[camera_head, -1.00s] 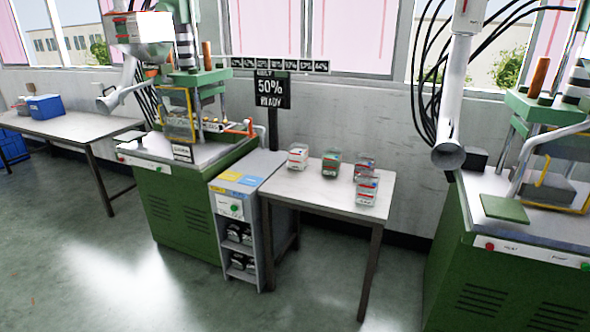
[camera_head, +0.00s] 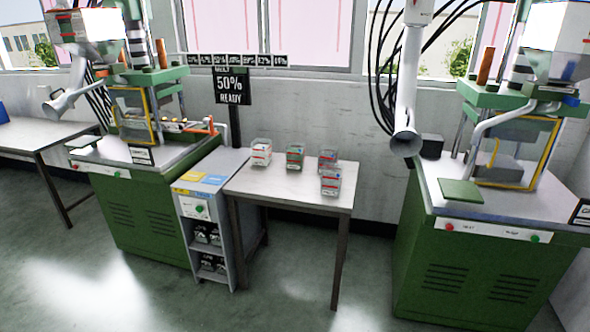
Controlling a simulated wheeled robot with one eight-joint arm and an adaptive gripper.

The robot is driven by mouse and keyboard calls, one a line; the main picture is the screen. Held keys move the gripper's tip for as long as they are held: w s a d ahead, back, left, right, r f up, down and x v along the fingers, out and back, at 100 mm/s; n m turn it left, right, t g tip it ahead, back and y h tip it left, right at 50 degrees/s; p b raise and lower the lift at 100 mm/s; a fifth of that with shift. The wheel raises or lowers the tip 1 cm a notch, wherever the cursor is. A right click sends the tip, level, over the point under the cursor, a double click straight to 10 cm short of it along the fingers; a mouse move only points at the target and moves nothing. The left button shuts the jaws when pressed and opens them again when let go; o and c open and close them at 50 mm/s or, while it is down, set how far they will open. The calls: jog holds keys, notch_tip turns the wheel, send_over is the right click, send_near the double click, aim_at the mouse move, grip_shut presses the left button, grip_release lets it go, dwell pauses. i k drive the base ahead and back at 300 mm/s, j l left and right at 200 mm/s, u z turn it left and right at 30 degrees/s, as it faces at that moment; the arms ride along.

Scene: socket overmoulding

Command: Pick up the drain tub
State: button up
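I cannot tell for sure which thing is the drain tub. A blue tub (camera_head: 3,112) is cut off by the left edge of the view, on the grey table at the far left; only a sliver of it shows. Several small clear containers with red, green and white parts, such as one at the back left (camera_head: 261,152) and one at the front right (camera_head: 331,182), stand on the middle table (camera_head: 285,190). My gripper is not in view.
Two green machines, left (camera_head: 145,215) and right (camera_head: 480,265), flank the middle table. A grey shelf cabinet (camera_head: 212,215) with dark items stands beside the left machine. A sign (camera_head: 231,86) reads "50% READY". The floor in front is clear.

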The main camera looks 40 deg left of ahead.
aim_at(331, 175)
jog(key=u, duration=1.5)
